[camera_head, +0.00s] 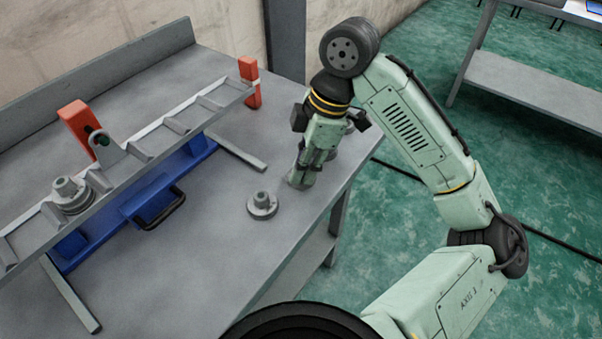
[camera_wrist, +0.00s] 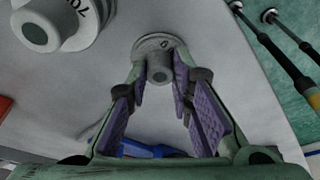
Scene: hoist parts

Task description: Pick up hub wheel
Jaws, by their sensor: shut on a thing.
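My gripper (camera_head: 303,176) points down at the right part of the grey workbench, its fingers closed in around a grey hub wheel (camera_head: 299,184). In the wrist view, this hub wheel (camera_wrist: 157,73) shows its round boss between the fingertips (camera_wrist: 160,80), with its marked disc (camera_wrist: 160,41) just beyond them. The fingers hide part of it; I cannot tell whether it touches the bench. A second hub wheel (camera_head: 262,206) lies on the bench just left of the gripper. A third grey hub part (camera_head: 72,194) sits on the slanted metal rail at left.
The rail (camera_head: 175,125) runs across the workbench (camera_head: 215,265), with orange blocks (camera_head: 77,128) and a blue base with a dark handle (camera_head: 160,208). In the wrist view, a large numbered hub part (camera_wrist: 62,22) is at upper left. The bench's right edge is close to my gripper.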

